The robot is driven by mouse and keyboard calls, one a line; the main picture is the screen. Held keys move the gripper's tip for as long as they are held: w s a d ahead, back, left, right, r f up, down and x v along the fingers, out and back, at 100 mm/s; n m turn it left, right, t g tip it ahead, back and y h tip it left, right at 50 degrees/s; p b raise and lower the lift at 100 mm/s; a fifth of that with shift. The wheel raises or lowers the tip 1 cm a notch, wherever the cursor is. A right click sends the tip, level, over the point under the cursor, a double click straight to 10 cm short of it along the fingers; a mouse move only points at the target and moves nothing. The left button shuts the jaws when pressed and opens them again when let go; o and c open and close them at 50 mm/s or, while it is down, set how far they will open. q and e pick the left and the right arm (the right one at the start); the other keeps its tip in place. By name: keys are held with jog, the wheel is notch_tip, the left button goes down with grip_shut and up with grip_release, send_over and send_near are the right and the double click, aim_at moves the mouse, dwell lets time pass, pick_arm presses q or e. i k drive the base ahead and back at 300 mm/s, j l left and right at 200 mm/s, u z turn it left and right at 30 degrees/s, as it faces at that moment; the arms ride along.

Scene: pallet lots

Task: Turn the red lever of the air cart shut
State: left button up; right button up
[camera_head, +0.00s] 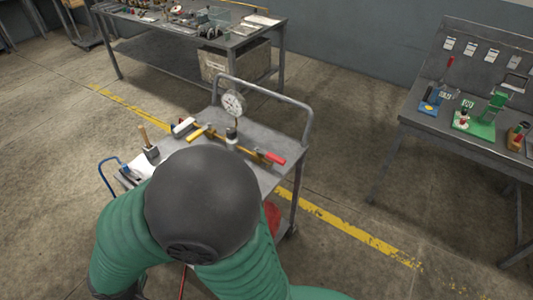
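The air cart (262,133) is a grey metal cart with a raised tube handle at its far side. A round white dial gauge (233,104) stands upright on its top. A yellow bar runs across the top and ends at the right in a red lever-like grip (275,158); I cannot tell whether the valve is open or shut. A large dark dome with green ribbed limbs, probably part of me, hides the near part of the cart. Neither gripper can be made out, and nothing is seen touching the red grip.
A mallet (151,152) and white sheets lie at the cart's left, beside a blue frame (107,176). Something red (272,217) shows below the top. A cluttered workbench (160,45) stands behind; another bench (470,147) stands right. Floor between cart and right bench is clear.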

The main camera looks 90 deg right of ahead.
aim_at(272, 157)
jog(key=z, duration=2.65)
jog(key=i+l+z, duration=0.15)
jog(key=i+l+u, duration=0.15)
jog(key=l+u, duration=0.2)
jog(key=i+l+u, duration=0.1)
jog(key=l+u, duration=0.25)
jog(key=i+l+u, duration=0.1)
jog(key=l+u, duration=0.3)
jog(key=j, duration=0.1)
